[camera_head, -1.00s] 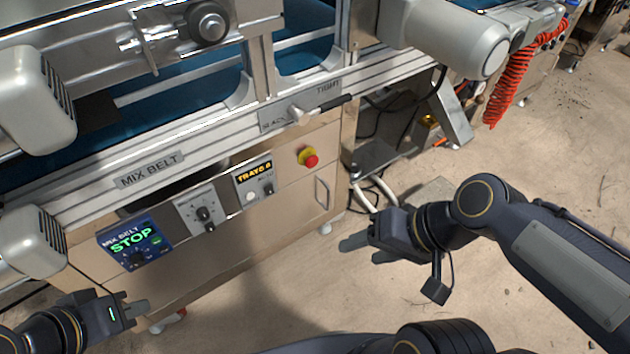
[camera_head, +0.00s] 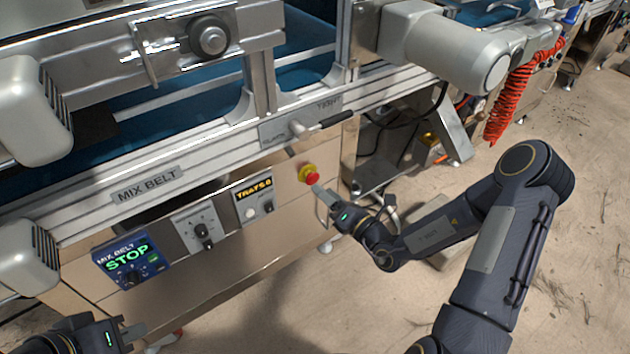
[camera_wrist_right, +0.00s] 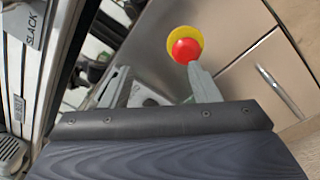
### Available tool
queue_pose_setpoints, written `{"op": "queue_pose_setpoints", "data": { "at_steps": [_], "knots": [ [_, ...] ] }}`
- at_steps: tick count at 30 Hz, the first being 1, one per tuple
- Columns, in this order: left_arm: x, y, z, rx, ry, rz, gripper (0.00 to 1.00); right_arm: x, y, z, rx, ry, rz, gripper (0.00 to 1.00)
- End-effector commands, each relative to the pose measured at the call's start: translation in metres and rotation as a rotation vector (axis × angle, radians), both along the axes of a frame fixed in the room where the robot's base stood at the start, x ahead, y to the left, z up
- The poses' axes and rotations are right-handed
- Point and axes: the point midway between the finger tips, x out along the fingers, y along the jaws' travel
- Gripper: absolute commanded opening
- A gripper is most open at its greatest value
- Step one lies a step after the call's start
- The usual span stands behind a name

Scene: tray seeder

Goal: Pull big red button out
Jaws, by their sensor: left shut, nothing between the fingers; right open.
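My right gripper (camera_head: 327,200) is just below and right of the button in the head view. It is open, with its fingers (camera_wrist_right: 160,82) apart and nothing between them; whether a finger touches the button I cannot tell. My left gripper (camera_head: 134,328) is shut and empty at the lower left, away from the button.
A door handle (camera_wrist_right: 278,92) is close to my right gripper. A lever (camera_head: 322,123) projects above the button.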

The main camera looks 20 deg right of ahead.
Motion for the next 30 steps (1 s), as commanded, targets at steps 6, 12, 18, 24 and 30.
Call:
{"op": "queue_pose_setpoints", "data": {
  "at_steps": [6, 12, 18, 24, 30],
  "knots": [
    [0.000, 0.000, -0.003, 0.000, 0.000, 0.000, 0.00, 0.013, -0.011, -0.029, 0.090, 0.089, -0.097, 0.56],
    [0.000, 0.000, -0.014, 0.000, 0.000, 0.000, 0.00, 0.042, 0.000, -0.030, 0.087, 0.086, -0.095, 0.56],
    [0.000, 0.000, -0.022, 0.000, 0.000, 0.000, 0.00, 0.068, 0.010, -0.029, 0.087, 0.088, -0.094, 0.56],
    [0.000, 0.000, -0.024, 0.000, 0.000, 0.000, 0.00, 0.078, 0.014, -0.027, 0.088, 0.090, -0.094, 0.56],
    [0.000, 0.000, -0.023, 0.000, 0.000, 0.000, 0.00, 0.079, 0.014, -0.027, 0.088, 0.090, -0.094, 0.56]
  ]
}}
